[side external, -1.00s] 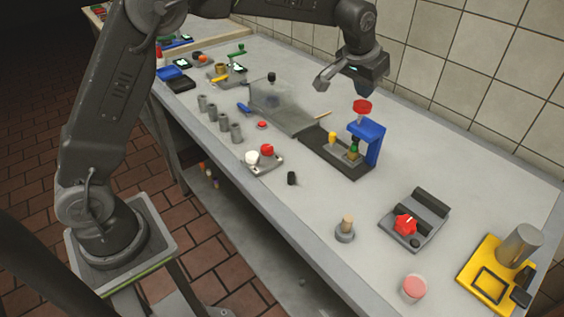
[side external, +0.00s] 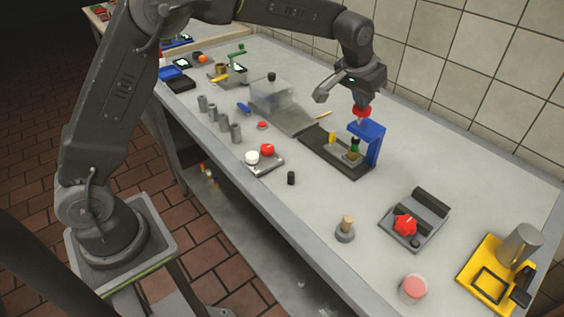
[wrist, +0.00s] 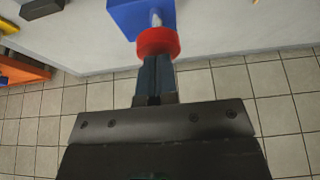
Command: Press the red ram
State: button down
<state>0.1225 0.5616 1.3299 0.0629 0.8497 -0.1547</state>
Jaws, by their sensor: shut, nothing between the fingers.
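The red ram (side external: 363,113) is a round red cap on a pale stem, standing above the blue press frame (side external: 374,146). In the wrist view the red cap (wrist: 158,41) lies right at the fingertips, with the blue frame (wrist: 128,16) beyond it. My gripper (side external: 362,104) points down at the top of the cap, its fingers together with nothing between them. The fingertips appear to touch the cap; the exact contact is hidden. Below the ram, a small stack with a green top (side external: 355,142) sits inside the frame on a dark base (side external: 324,151).
A yellow piece (side external: 332,137) stands on the dark base left of the frame. A clear-covered unit (side external: 272,95) is further left. A grey block with a red knob (side external: 405,225) is at right front. The tiled wall rises close behind. Bare table lies between.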

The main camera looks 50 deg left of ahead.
jog(key=shift+f, duration=0.35)
notch_tip(320, 180, up, 8)
jog(key=shift+r, duration=0.15)
dwell(0.4)
dwell(0.4)
jog(key=s+a+r, duration=0.2)
jog(key=s+r, duration=0.1)
jog(key=s, duration=0.6)
jog(key=s+a+r, duration=0.2)
jog(key=s, duration=0.7)
jog(key=s+a+f, duration=0.1)
jog(key=s+f, duration=0.2)
jog(key=s, duration=0.6)
jog(key=s+a+f+t, duration=0.1)
jog(key=s+f, duration=0.3)
jog(key=s, duration=0.5)
jog(key=shift+f, duration=0.25)
